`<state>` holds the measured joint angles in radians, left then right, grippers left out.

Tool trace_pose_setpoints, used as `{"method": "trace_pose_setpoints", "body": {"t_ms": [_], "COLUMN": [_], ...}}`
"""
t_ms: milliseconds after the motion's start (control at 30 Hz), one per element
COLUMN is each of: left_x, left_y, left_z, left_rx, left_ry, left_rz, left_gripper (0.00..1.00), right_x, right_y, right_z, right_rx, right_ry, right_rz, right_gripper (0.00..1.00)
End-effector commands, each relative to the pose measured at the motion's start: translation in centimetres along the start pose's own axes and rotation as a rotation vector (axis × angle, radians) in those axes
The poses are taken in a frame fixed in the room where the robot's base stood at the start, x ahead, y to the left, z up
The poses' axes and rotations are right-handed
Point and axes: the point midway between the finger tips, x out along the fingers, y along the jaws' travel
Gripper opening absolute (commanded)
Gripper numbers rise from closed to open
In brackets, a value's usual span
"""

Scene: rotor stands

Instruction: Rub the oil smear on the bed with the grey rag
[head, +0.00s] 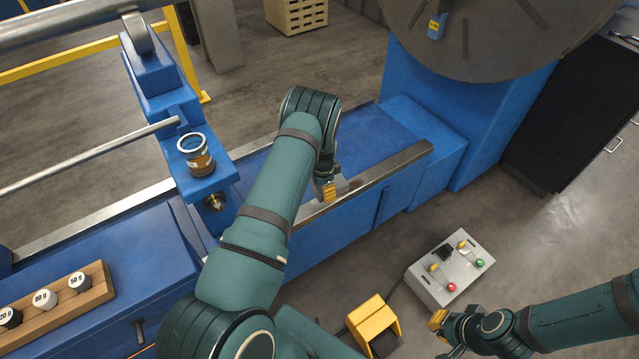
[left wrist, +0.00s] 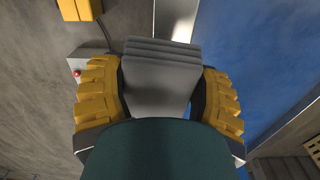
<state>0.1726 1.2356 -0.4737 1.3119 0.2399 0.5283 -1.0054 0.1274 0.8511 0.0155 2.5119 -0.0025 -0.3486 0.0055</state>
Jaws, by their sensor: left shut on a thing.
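The grey rag (left wrist: 160,75) is a folded, layered pad between the yellow fingers of my left gripper (head: 329,191) in the left wrist view. The gripper is shut on it. In the head view only a bit of grey shows beside the fingers, over the near metal rail of the blue bed (head: 375,138). I cannot tell whether the rag touches the bed. My right gripper (head: 440,337) is at the lower right, fingers apart and empty, away from the bed.
A jar (head: 197,157) stands on a blue block left of my left arm. A wooden rack (head: 58,300) with labelled weights sits at lower left. A large grey disc (head: 490,35) overhangs the bed's far right. A control box (head: 450,268) and yellow pedal (head: 373,322) are on the floor.

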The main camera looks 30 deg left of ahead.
Motion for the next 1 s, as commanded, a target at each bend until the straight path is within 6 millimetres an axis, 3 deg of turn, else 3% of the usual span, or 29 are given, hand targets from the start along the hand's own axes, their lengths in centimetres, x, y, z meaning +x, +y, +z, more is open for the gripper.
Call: {"method": "trace_pose_setpoints", "body": {"t_ms": [200, 467, 1000], "left_x": [0.2, 1.5, 6.0], "left_y": [-2.1, -2.1, -2.2], "left_z": [0.2, 0.3, 0.3], "left_rx": [0.048, 0.049, 0.047], "left_ry": [-0.004, -0.004, -0.003], "left_rz": [-0.003, -0.003, -0.005], "left_gripper": [0.31, 0.31, 0.31], "right_x": [-0.1, 0.6, 3.0], "right_y": [-0.1, 0.2, 1.1], "right_z": [0.0, 0.0, -0.3], "right_rx": [0.0, 0.0, -0.002], "right_ry": [-0.001, 0.002, 0.014], "right_rz": [0.0, 0.0, 0.001], "right_gripper": [0.0, 0.0, 0.0]}}
